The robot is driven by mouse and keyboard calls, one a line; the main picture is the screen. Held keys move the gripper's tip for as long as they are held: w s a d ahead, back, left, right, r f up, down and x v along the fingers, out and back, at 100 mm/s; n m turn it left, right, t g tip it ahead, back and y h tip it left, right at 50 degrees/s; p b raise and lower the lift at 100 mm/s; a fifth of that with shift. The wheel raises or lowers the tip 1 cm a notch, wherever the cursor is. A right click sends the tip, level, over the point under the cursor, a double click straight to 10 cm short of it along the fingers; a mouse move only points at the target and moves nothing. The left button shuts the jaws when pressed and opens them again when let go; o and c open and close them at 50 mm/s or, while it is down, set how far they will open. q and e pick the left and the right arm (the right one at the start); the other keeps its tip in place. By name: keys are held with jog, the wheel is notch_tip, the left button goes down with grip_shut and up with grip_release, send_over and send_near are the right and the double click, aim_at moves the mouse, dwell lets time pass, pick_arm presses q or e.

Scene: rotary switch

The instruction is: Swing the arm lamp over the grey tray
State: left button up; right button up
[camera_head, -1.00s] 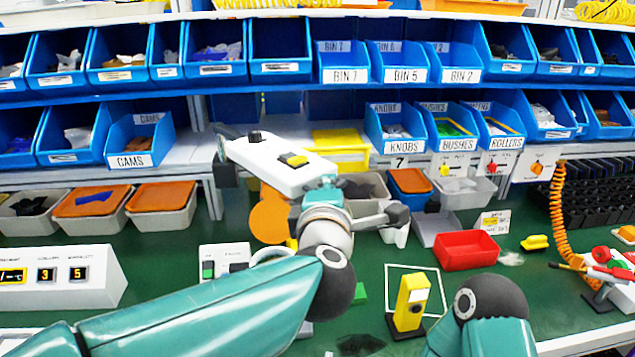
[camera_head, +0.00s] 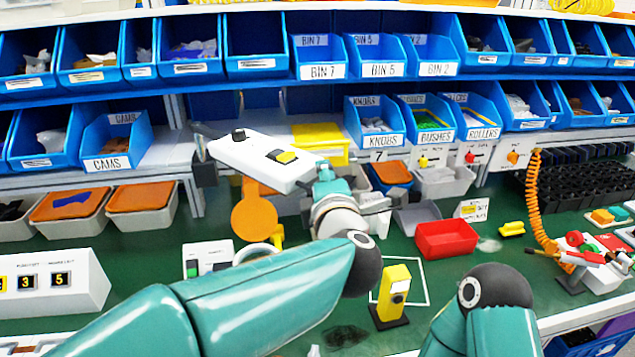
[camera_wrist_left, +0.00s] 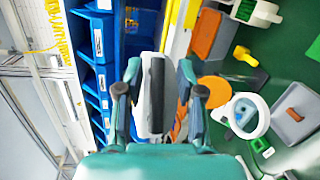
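A white bar-shaped head (camera_head: 265,160), seemingly the arm lamp's, with a black knob and yellow button on top, hangs above the bench in the head view. It also shows in the left wrist view (camera_wrist_left: 152,95). My left gripper (camera_head: 322,178) is at its right end. In the left wrist view the fingers (camera_wrist_left: 157,75) are apart, one on each side of it; I cannot tell whether they touch it. A grey tray-like thing (camera_wrist_left: 297,113) with an orange piece lies on the bench in the left wrist view; my arm seems to hide it in the head view. My right gripper is out of view.
An orange disc (camera_head: 254,215) and a white ring (camera_wrist_left: 247,115) are close by. A yellow post (camera_head: 395,295) stands in front of my left arm. Another grey tray (camera_head: 417,215) adjoins a red tray (camera_head: 447,239). Blue bins (camera_head: 323,60) line the back.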

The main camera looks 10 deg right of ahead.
pick_arm(q)
jog(key=shift+s+a+r, duration=0.15)
jog(key=shift+s+a, duration=0.05)
jog(key=shift+a, duration=0.05)
jog(key=shift+s, duration=0.1)
jog(key=s+a+r, duration=0.1)
jog(key=s, duration=1)
jog(key=shift+s+a+r, duration=0.2)
jog(key=shift+s+r, duration=0.1)
